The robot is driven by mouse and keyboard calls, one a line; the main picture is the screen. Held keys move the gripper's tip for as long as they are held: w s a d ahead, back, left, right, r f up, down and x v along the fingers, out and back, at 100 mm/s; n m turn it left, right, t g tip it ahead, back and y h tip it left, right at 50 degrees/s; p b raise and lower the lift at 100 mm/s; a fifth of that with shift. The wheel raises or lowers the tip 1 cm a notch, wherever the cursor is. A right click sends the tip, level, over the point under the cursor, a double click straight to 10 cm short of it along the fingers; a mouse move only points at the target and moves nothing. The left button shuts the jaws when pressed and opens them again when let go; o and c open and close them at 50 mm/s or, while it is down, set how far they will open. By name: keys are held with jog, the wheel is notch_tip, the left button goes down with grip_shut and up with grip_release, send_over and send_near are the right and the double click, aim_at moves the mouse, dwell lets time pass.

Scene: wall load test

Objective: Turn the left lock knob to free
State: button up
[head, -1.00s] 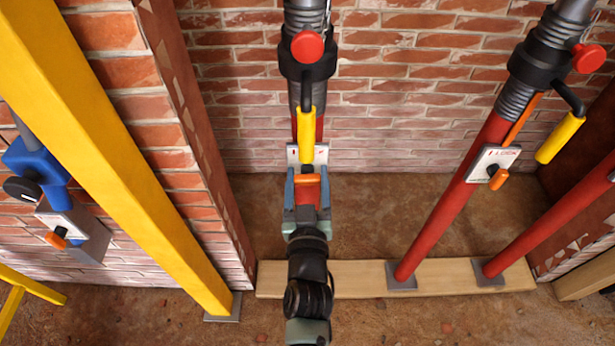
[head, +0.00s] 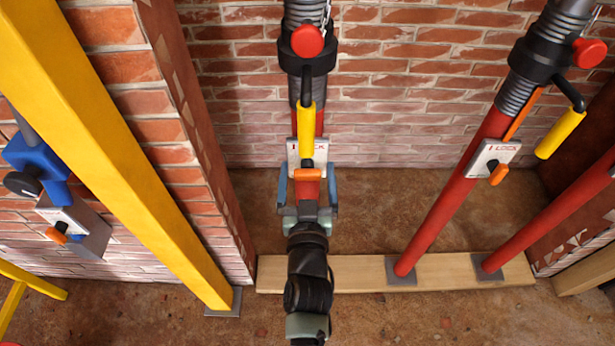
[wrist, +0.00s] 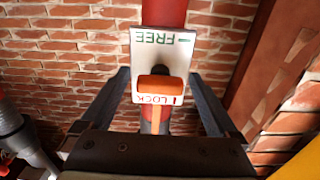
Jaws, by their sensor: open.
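The left lock knob is an orange bar (head: 308,174) on a white plate (head: 294,152) fixed to the middle red prop. It also shows in the wrist view (wrist: 160,86), where the plate (wrist: 160,55) reads upside down, FREE with a green dash and LOCK with a red mark. The knob's bar lies crosswise to the prop, in line with the green dash. My gripper (head: 307,178) is open, with one finger on each side of the knob. Gaps show between the fingers and the knob in the wrist view (wrist: 158,76).
A yellow handle (head: 306,130) hangs just above the plate, below a red cap (head: 307,41). The right prop (head: 450,205) has its own lock plate (head: 492,153) and yellow handle (head: 560,135). A yellow beam (head: 110,150) slants at left. A plank (head: 350,275) lies on the ground.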

jog(key=shift+s+f, duration=0.1)
jog(key=shift+s, duration=0.45)
jog(key=s+b, duration=0.1)
jog(key=s, duration=1)
jog(key=shift+s, duration=0.4)
